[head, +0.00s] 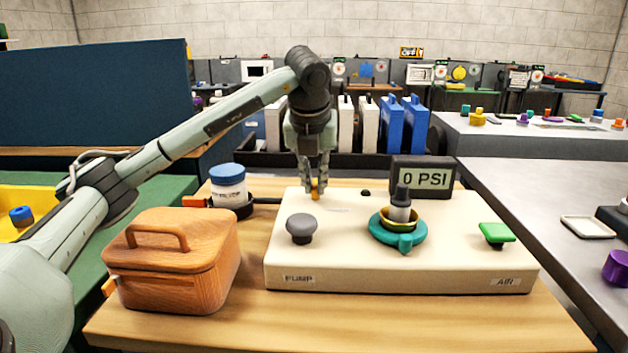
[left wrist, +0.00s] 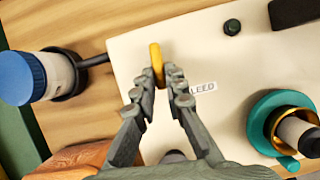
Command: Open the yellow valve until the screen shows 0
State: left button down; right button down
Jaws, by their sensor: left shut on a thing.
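The yellow valve (head: 316,194) stands at the back left of a cream panel box (head: 400,279). In the left wrist view the valve (left wrist: 157,64) is a thin yellow handle between my fingertips. My left gripper (head: 314,186) points down and is shut on the valve; its fingers also show in the left wrist view (left wrist: 158,88). The lower part of the valve is hidden. The screen (head: 424,177) at the back of the box reads "0 PSI". My right gripper is not in view.
The box also carries a grey knob (head: 301,226), a teal ring with a grey-topped cylinder (head: 398,238) and a green knob (head: 497,233). A wooden lidded box (head: 172,262) and a blue-capped jar (head: 228,187) stand left. Free tabletop is in front.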

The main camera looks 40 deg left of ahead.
pick_arm(q)
jog(key=c, duration=1.6)
grip_release()
jog(key=v, duration=1.2)
